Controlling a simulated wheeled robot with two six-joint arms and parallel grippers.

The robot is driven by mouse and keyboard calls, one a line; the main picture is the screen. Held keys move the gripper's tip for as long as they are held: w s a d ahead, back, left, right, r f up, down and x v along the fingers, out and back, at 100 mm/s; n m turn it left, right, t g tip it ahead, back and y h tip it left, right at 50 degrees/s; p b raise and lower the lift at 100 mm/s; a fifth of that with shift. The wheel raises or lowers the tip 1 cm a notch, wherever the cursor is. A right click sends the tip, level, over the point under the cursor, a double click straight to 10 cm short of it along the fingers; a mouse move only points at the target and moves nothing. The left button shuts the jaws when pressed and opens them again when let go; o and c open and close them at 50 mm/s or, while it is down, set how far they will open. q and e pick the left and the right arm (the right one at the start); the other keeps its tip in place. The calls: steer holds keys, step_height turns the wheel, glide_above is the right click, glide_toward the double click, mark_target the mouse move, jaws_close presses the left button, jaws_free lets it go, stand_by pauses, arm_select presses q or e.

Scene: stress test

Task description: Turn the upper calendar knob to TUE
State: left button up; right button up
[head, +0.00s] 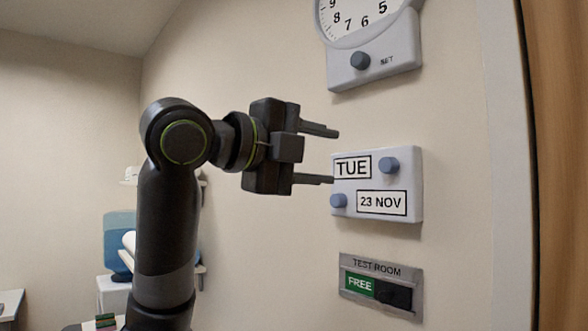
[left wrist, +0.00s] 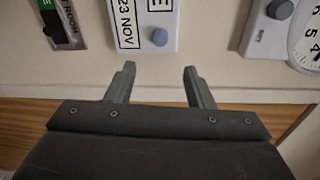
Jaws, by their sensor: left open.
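The calendar (head: 375,212) is a white wall panel. Its upper window reads TUE and its lower window reads 23 NOV. The blue-grey upper knob (head: 388,165) sits right of the TUE window. The lower knob (head: 338,200) sits left of the date window. My right gripper is not in view.
Above the calendar hangs a clock (head: 365,20) with its SET knob (head: 360,60). Below is a TEST ROOM sign (head: 347,298) with a slider showing FREE. A wooden door edge (head: 555,170) stands at the right. Bare wall lies between the panels.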

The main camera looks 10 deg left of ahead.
arm_select(q)
steer(key=shift+b+v, duration=0.45)
steer(key=shift+v, duration=1.8)
